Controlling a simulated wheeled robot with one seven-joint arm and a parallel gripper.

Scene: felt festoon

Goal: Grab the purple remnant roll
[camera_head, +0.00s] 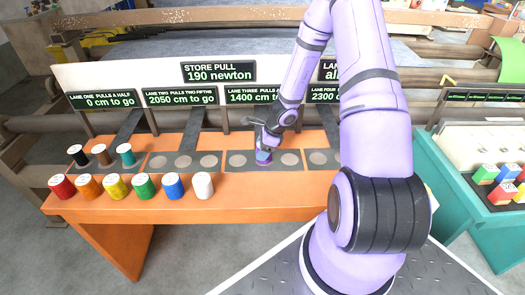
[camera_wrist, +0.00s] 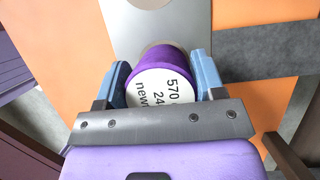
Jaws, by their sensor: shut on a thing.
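The purple remnant roll (camera_wrist: 160,72) shows in the wrist view as a purple cylinder with a white printed end facing the camera. Its label reads in part "570", "24" and "new". My gripper (camera_wrist: 161,85) has its two blue fingers on either side of the roll, shut on it. In the head view my gripper (camera_head: 264,155) is at the grey strip of lane three on the orange table. Only a little purple of the roll (camera_head: 263,162) shows there below the fingers. I cannot tell whether the roll touches the strip.
The orange table (camera_head: 230,205) bears a front row of red, orange, yellow, green, blue and white rolls. Black, brown and teal rolls (camera_head: 126,155) stand on the lane one strip. Lane signs (camera_head: 180,97) stand behind. A teal table (camera_head: 480,225) with coloured blocks is at right.

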